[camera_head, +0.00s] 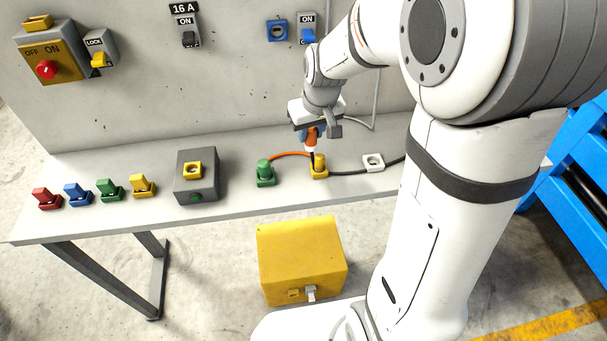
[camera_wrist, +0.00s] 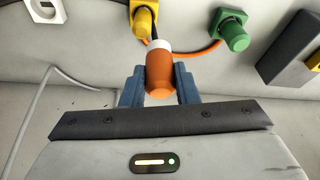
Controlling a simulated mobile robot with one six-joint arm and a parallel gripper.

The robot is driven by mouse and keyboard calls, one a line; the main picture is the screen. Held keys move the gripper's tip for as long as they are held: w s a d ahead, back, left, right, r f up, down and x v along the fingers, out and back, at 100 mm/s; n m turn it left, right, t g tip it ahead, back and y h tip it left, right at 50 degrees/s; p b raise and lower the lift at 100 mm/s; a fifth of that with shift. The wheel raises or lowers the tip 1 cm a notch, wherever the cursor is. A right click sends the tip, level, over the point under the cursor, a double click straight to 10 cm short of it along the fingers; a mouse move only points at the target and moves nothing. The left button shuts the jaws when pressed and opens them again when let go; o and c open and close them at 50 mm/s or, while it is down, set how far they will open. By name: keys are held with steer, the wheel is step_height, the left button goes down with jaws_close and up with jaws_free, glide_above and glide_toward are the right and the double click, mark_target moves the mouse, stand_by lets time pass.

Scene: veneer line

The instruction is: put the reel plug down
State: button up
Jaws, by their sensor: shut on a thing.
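My gripper (camera_wrist: 160,72) is shut on an orange plug with a white collar, the reel plug (camera_wrist: 162,82), between its two blue fingers. In the head view my gripper (camera_head: 307,132) points down over the bench, and the orange plug (camera_head: 311,144) hangs below it, close to a yellow connector (camera_head: 319,168). The yellow connector (camera_wrist: 144,20) is just beyond the plug's white collar in the wrist view. I cannot tell whether the plug touches it or the bench. A dark cable shows by the collar.
A green connector (camera_head: 265,175) is joined by an orange cable to the yellow one. A white socket piece (camera_head: 373,163) lies to the right. A grey box (camera_head: 197,176) and several coloured switches stand left. A yellow box (camera_head: 301,258) is below the grey bench (camera_head: 226,203).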

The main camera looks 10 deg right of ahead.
steer(key=a+f+m, duration=0.1)
steer(key=f, duration=0.2)
steer(key=a+f+b, duration=0.1)
steer(key=f, duration=0.2)
steer(key=w+f+m+t, duration=0.1)
steer(key=f, duration=0.2)
steer(key=shift+a+m+h, duration=0.3)
steer(key=shift+a+h, duration=0.1)
steer(key=shift+s+f, duration=0.1)
jaws_close()
steer(key=o, duration=0.7)
jaws_free()
steer(key=shift+o, duration=0.2)
